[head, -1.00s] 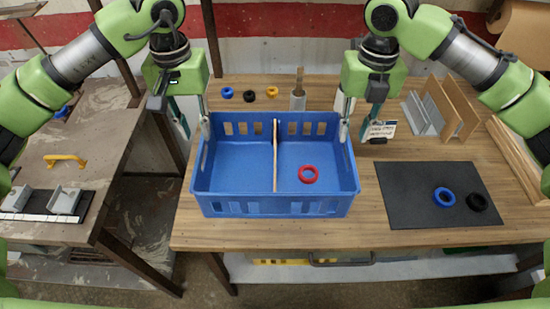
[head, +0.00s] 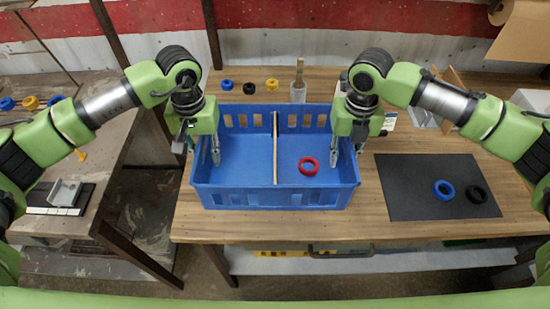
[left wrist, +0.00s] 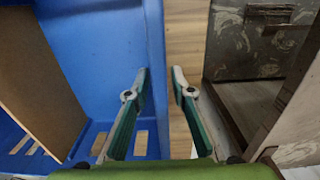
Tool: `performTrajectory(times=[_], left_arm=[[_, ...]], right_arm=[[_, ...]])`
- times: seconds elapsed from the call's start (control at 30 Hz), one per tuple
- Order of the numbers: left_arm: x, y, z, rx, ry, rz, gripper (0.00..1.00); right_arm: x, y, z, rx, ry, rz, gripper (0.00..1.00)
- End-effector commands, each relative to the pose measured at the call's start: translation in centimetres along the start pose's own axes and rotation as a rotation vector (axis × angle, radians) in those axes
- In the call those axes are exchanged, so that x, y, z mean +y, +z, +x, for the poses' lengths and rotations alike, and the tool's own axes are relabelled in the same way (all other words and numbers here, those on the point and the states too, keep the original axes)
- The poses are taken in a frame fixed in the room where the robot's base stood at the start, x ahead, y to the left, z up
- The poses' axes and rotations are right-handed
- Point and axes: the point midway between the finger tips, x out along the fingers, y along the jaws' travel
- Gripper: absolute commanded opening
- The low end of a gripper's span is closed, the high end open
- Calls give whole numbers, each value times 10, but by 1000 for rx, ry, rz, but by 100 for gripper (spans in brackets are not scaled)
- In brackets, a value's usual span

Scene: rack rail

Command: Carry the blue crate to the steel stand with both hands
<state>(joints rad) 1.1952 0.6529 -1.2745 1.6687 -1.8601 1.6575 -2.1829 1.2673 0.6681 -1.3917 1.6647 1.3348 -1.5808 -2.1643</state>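The blue crate (head: 270,198) stands on the wooden table. A thin divider (head: 275,150) splits it, and a red ring (head: 308,166) lies in its right compartment. My left gripper (head: 199,154) is at the crate's left wall, one finger inside and one outside. In the left wrist view its fingers (left wrist: 160,72) stand apart with a gap around the wall. My right gripper (head: 347,157) is at the right wall, one finger inside and the other apparently outside, spread apart. A worn grey-topped stand with dark legs (head: 105,135) is at the left; I cannot confirm it is steel.
A dark mat (head: 420,200) with a blue ring (head: 443,189) and a black ring (head: 476,194) lies on the right. A metal bracket (head: 65,192) sits on the left stand. A floor gap separates stand and table.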

Motion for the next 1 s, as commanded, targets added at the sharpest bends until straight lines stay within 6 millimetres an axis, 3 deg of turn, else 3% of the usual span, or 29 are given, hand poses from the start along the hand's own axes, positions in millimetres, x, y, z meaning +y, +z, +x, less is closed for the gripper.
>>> performTrajectory(times=[0.13, 0.47, 0.57, 1.0], left_arm=[[0, 0, 10, -1, 0, 1, 22], [0, 0, 13, 0, 0, 1, 22], [0, 0, 13, 0, 0, 1, 0], [0, 0, 10, 1, 0, 1, 0]], right_arm=[[0, 0, 10, -1, -1, -1, 22], [0, 0, 13, -1, -1, -1, 22], [0, 0, 13, -1, -1, -1, 0], [0, 1, 10, -2, 0, -1, 0]])
